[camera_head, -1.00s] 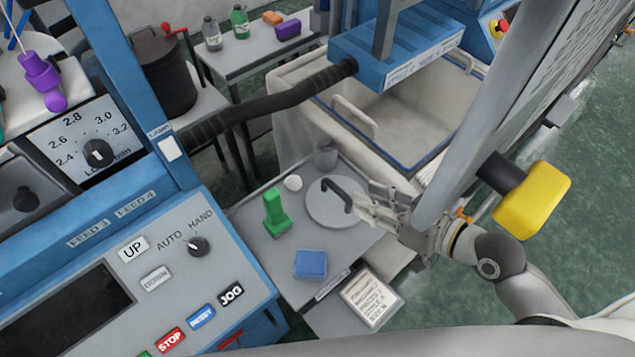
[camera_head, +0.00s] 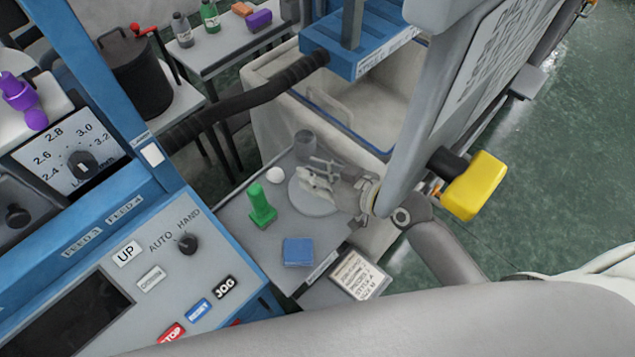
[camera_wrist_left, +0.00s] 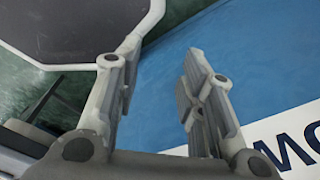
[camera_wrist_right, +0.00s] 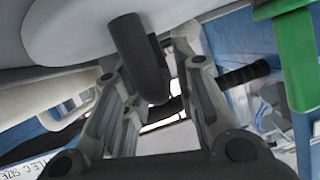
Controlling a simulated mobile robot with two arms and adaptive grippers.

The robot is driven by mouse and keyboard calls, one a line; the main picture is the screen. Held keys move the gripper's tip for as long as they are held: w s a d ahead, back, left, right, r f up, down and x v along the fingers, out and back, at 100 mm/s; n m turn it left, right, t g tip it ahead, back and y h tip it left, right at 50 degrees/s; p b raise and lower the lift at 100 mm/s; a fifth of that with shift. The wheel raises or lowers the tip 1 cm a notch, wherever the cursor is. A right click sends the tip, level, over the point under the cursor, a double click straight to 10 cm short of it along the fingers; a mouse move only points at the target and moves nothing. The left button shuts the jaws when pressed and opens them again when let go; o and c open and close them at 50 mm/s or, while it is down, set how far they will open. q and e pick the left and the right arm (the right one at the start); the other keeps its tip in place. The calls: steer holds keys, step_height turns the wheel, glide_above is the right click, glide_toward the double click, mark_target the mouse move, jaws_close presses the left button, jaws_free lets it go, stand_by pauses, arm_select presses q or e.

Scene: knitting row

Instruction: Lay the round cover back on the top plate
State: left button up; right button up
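The round cover (camera_head: 308,204) is a flat grey disc on the small grey table. My right gripper (camera_head: 312,173) is over the cover and hides its dark handle in the head view. In the right wrist view the disc (camera_wrist_right: 110,25) is at the top and its dark bent handle (camera_wrist_right: 138,52) reaches between the fingers. The right gripper (camera_wrist_right: 150,75) is open, with a finger on each side of the handle and gaps visible. My left gripper (camera_wrist_left: 153,68) is open and empty in its wrist view, before a blue surface. I cannot identify the top plate.
On the grey table (camera_head: 232,228) a green object (camera_head: 261,208), a blue block (camera_head: 298,252), a white ball (camera_head: 275,175) and a grey cup (camera_head: 305,146) stand close to the cover. A grey panel with a yellow box (camera_head: 474,186) is close to my right arm.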

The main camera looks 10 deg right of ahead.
steer(key=shift+w+a+f, duration=0.1)
steer(key=shift+w+a, duration=0.05)
steer(key=shift+w, duration=0.05)
steer(key=shift+s, duration=0.1)
steer(key=shift+c, duration=0.4)
jaws_close()
steer(key=shift+r, duration=0.2)
